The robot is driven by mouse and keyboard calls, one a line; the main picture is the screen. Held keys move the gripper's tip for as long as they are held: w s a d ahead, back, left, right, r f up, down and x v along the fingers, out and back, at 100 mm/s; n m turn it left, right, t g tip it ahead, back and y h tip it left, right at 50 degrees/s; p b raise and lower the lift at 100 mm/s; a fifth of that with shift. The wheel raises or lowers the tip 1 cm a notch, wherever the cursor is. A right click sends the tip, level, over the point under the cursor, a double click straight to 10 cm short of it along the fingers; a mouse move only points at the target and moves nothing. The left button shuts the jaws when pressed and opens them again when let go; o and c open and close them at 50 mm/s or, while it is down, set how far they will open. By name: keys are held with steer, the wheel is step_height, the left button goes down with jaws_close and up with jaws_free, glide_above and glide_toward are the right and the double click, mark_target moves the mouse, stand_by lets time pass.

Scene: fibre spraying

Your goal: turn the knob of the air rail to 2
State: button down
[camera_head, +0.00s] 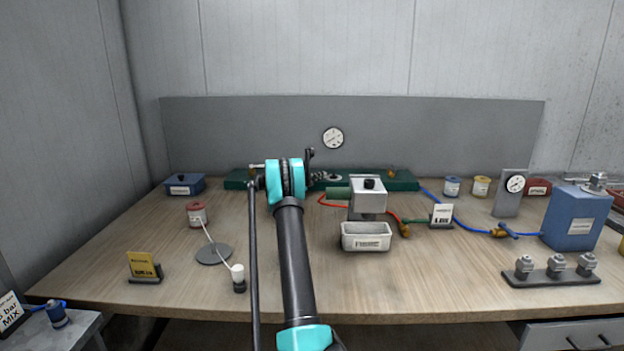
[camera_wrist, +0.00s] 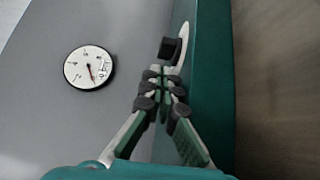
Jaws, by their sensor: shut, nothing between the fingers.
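The air rail is a dark green bar (camera_head: 400,180) along the back of the table; it also shows in the wrist view (camera_wrist: 213,60). Its dark knob (camera_wrist: 169,50) sits on a pale round dial plate (camera_wrist: 184,42) in the wrist view. In the head view the dial plate (camera_head: 334,178) is small, and I cannot read the knob's setting. My gripper (camera_wrist: 164,72) is shut and empty, its fingertips just short of the knob in the picture. I cannot tell whether they touch it. In the head view my arm hides part of the rail.
A round gauge (camera_head: 333,138) is on the grey back panel above the rail; it shows in the wrist view (camera_wrist: 90,68). A grey block (camera_head: 368,196) and white tray (camera_head: 366,238) stand right of my arm. A red spool (camera_head: 197,214) stands left. The front middle table is mostly clear.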

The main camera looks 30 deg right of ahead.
mark_target(338, 181)
steer(key=shift+s+d, duration=0.7)
steer(key=shift+d, duration=0.25)
steer(key=shift+s+d+n+t+y, duration=0.1)
steer(key=shift+s+n+t+y, duration=0.2)
steer(key=shift+n+t, duration=0.5)
steer(key=shift+s+n+t+y, duration=0.3)
steer(key=shift+n+t, duration=0.2)
steer(key=shift+t, duration=0.6)
steer(key=shift+s+n+t, duration=0.15)
steer(key=shift+n+t, duration=0.15)
steer(key=shift+t, duration=0.1)
steer(key=shift+s+d, duration=0.8)
steer(key=shift+s, duration=0.1)
steer(key=shift+s+d, duration=0.3)
steer(key=shift+d, duration=0.2)
steer(key=shift+s+d, duration=0.15)
steer(key=shift+d, duration=0.45)
